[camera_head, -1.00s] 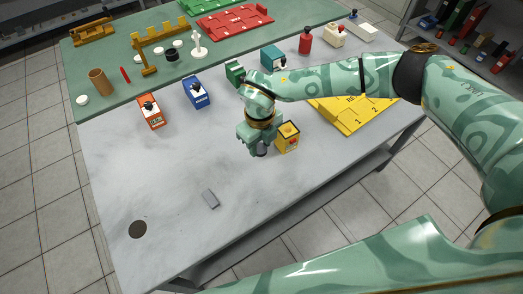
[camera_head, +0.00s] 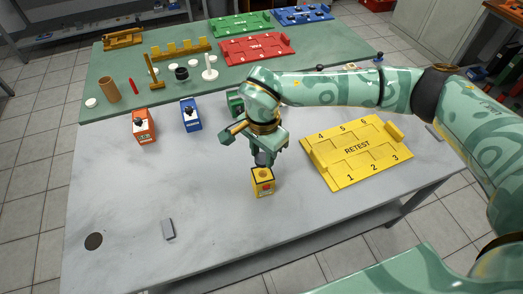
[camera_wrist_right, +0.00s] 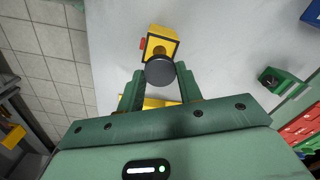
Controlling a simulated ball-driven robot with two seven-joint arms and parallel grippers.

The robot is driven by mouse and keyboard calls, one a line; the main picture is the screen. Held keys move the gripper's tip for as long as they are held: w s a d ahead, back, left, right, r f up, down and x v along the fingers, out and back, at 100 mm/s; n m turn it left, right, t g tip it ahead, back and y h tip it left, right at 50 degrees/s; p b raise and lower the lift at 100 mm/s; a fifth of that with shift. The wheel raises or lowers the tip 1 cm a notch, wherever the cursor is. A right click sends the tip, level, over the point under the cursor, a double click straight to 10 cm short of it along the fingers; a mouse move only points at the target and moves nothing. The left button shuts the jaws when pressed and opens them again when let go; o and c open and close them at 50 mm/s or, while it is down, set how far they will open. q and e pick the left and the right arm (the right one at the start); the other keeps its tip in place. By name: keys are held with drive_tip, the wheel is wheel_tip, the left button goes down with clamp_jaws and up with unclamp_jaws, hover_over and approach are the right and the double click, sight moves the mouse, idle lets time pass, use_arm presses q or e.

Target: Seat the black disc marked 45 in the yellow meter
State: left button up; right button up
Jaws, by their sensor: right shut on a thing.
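The yellow meter (camera_head: 263,186) stands upright on the grey table, with a round opening in its top and a red part on one side. It also shows in the right wrist view (camera_wrist_right: 164,36). My right gripper (camera_head: 264,156) is shut on a black disc (camera_wrist_right: 160,72), which sits between the fingertips. The disc is at the meter's top edge, beside the opening and partly overlapping it in the wrist view; I cannot tell whether they touch. No number on the disc is readable. My left gripper is not in view.
A yellow RETEST tray (camera_head: 357,148) lies right of the meter. Orange (camera_head: 144,127), blue (camera_head: 191,115) and green (camera_head: 235,103) meters stand behind, to the left. The table between is clear.

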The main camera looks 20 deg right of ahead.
sight(263, 174)
drive_tip(key=shift+d, duration=0.1)
idle(0.4)
wheel_tip(263, 174, down, 2)
drive_tip(key=shift+f+b, duration=0.25)
drive_tip(key=shift+b, duration=0.25)
drive_tip(key=shift+f+b, duration=0.65)
drive_tip(key=shift+f, duration=0.9)
drive_tip(key=shift+f, duration=0.15)
drive_tip(key=o, duration=1)
